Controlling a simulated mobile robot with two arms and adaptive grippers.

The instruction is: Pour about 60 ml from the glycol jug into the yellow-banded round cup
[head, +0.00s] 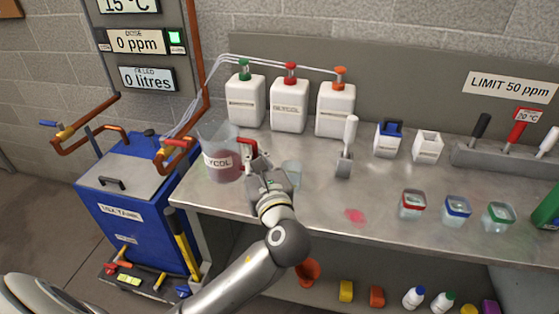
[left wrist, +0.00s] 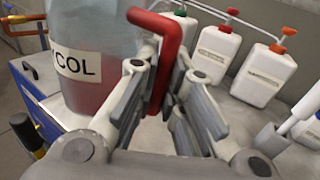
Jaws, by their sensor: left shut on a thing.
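The glycol jug (head: 222,162) is a clear jug with reddish liquid, a label and a red handle. It stands upright at the left end of the metal bench; I cannot tell whether its base touches the top. My left gripper (head: 264,170) is shut on the red handle, which shows between its fingers in the left wrist view (left wrist: 168,60). A clear cup (head: 292,170) stands just right of my gripper, partly hidden by it. I cannot make out a yellow band on it. My right gripper is not in view.
Three white canisters (head: 289,105) with tubes stand behind. A white-handled scoop (head: 346,150) stands right of the clear cup. A pink spot (head: 355,215) marks the bench (head: 320,210). Red-, blue- and green-rimmed cups (head: 457,209) stand right. A blue tank (head: 140,205) is left of the bench.

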